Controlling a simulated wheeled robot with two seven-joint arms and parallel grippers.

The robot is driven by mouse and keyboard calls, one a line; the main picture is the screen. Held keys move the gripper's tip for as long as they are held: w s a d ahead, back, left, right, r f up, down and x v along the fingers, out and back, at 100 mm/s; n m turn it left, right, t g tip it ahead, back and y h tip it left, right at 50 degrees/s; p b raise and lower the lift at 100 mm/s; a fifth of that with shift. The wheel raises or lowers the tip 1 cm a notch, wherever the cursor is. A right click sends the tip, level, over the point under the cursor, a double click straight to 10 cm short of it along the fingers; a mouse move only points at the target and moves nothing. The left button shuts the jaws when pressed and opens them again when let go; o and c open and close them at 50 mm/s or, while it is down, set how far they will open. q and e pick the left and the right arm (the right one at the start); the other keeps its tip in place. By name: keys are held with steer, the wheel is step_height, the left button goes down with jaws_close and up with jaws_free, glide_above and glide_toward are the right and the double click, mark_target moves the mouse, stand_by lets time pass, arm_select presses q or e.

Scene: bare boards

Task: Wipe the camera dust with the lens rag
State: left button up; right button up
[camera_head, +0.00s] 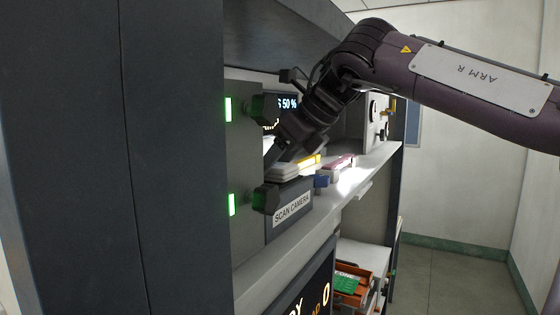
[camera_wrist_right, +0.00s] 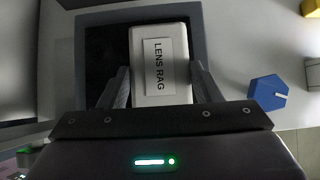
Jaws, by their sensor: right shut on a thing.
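The lens rag (camera_wrist_right: 160,92) is a white labelled pad in the right wrist view, between the two fingers of my right gripper (camera_wrist_right: 161,72). In the head view my right gripper (camera_head: 274,156) reaches down into the bay, shut on the rag, whose pale edge (camera_head: 284,173) shows over the scan camera. The scan camera (camera_head: 290,208) is a dark labelled box on the shelf. Its dark square top (camera_wrist_right: 101,62) lies under the rag in the right wrist view; I cannot tell whether they touch. No dust can be made out. My left gripper is not in view.
A blue block (camera_head: 321,181) stands on the shelf right of the camera, also in the right wrist view (camera_wrist_right: 267,92). A grey panel with green lights and dark knobs (camera_head: 265,198) stands close on the left. An orange tray (camera_head: 352,290) sits lower down.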

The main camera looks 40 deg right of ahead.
steer(key=shift+s+a+b, duration=0.1)
steer(key=shift+s+a, duration=0.1)
steer(key=shift+a, duration=0.55)
steer(key=shift+s+a+b, duration=0.15)
steer(key=shift+s+a, duration=0.1)
steer(key=shift+a, duration=0.5)
steer(key=shift+s+a+b, duration=0.1)
steer(key=shift+s+a, duration=0.1)
steer(key=shift+a, duration=0.55)
steer(key=shift+r, duration=0.1)
steer(key=shift+r+p, duration=0.6)
steer(key=shift+r, duration=0.15)
steer(key=shift+s+r, duration=0.1)
steer(key=shift+r, duration=0.65)
steer(key=s+d, duration=0.4)
steer(key=s, duration=1)
steer(key=shift+s+d, duration=0.15)
